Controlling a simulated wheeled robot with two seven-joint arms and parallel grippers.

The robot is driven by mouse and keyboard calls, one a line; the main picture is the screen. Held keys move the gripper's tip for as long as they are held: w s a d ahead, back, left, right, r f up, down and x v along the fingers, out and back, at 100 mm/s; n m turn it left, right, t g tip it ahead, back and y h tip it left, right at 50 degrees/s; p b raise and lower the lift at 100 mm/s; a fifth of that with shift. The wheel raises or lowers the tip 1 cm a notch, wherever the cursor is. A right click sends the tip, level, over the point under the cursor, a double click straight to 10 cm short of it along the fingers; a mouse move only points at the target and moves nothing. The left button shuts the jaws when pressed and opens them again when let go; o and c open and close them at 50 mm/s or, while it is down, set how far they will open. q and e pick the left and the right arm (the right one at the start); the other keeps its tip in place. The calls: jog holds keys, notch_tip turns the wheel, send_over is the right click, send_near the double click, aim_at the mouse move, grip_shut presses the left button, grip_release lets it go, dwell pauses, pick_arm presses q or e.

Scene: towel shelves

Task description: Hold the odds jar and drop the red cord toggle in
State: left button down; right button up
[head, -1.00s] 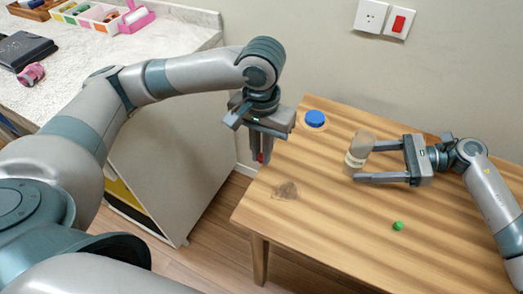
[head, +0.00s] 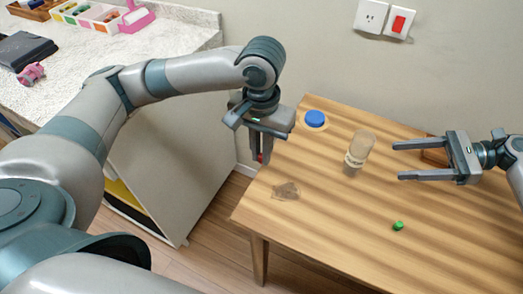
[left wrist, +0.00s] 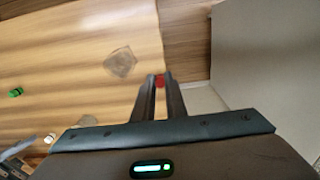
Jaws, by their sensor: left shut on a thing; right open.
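My left gripper (head: 264,153) is shut on the red cord toggle (left wrist: 159,80), beyond the table's left edge. In the head view only a little red shows at its fingertips. Whether the jar holds anything cannot be told.
A blue round thing (head: 315,119) lies at the table's back left. A clear flat piece (head: 285,190) lies near the left edge and a green piece (head: 398,225) near the front. A brown block (head: 433,157) is partly hidden behind my right gripper.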

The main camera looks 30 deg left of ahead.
aim_at(358, 164)
jog(key=shift+c, duration=0.6)
jog(key=shift+s, duration=0.1)
jog(key=shift+s+a+f+m+t, duration=0.1)
jog(key=shift+s+f+m+t, duration=0.1)
jog(key=shift+f+m+t, duration=0.15)
jog(key=shift+s+a+f+m+t, duration=0.15)
jog(key=shift+s+a+m+t, duration=0.1)
jog(key=shift+s+m+t, duration=0.3)
jog(key=shift+s+a+m+t, duration=0.15)
jog(key=shift+s+m+t, duration=0.25)
jog(key=shift+s+t, duration=0.25)
jog(key=shift+s+a+r+m+t+y, duration=0.2)
jog(key=shift+s+r+m+t+y, duration=0.15)
jog(key=shift+t, duration=0.2)
jog(key=shift+f, duration=0.1)
jog(key=shift+a, duration=0.15)
jog(key=shift+x, duration=4.9)
